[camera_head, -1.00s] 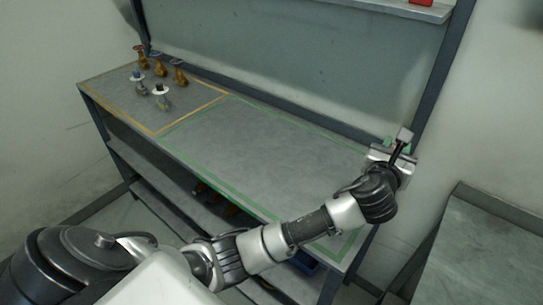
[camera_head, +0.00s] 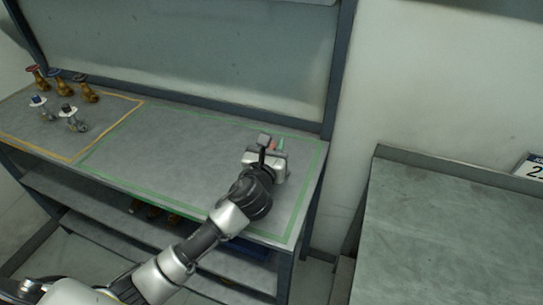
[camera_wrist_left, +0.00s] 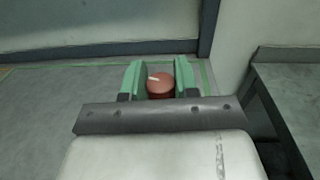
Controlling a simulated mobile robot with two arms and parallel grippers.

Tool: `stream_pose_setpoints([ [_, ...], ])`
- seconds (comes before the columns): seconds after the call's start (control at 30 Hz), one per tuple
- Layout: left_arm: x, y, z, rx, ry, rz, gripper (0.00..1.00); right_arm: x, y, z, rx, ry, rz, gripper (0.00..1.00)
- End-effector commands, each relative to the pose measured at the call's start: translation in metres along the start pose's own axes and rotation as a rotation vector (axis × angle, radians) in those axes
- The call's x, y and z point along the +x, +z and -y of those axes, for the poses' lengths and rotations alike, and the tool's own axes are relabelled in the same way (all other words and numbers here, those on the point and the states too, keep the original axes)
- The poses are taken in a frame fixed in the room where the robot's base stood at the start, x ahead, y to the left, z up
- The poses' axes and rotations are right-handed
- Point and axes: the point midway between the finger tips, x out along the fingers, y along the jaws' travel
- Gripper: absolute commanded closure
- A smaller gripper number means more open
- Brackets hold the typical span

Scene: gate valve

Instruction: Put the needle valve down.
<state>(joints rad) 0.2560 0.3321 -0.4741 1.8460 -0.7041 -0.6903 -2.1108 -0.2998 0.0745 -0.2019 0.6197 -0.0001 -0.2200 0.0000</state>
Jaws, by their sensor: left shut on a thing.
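My left gripper (camera_head: 276,145) is over the right part of the green-outlined area on the grey bench top (camera_head: 190,150). In the left wrist view its two green fingers (camera_wrist_left: 160,78) are shut on the needle valve (camera_wrist_left: 160,88), of which a round red top with a small white mark shows between them. The valve's lower part is hidden, so I cannot tell whether it touches the bench. In the head view only a small reddish bit of it shows. My right gripper is not in view.
Several valves with brass or grey bodies (camera_head: 65,85) stand in the orange-outlined area at the left. The middle of the green outline (camera_head: 170,145) is clear. A dark post (camera_head: 341,70) rises behind the bench's right end. A separate grey table (camera_head: 460,235) stands at the right.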

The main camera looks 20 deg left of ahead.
Motion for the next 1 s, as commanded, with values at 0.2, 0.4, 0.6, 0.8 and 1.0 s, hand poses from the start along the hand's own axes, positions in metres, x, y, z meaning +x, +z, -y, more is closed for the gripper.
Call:
stream_pose_setpoints([
  [0.2, -0.001, -0.026, -0.001, -0.002, 0.001, -0.002, 1.0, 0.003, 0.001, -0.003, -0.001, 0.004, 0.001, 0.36],
  [0.4, -0.001, -0.04, -0.001, -0.001, -0.001, 0.002, 1.0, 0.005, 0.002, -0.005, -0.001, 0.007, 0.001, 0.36],
  [0.6, 0.0, -0.04, -0.001, 0.0, -0.001, 0.003, 1.0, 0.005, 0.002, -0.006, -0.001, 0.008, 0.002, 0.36],
  [0.8, -0.001, -0.043, -0.001, 0.001, 0.0, 0.0, 0.56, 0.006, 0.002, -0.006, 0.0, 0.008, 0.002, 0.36],
  [1.0, -0.001, -0.043, -0.001, 0.001, 0.0, 0.0, 0.45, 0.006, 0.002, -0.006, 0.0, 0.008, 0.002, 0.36],
])
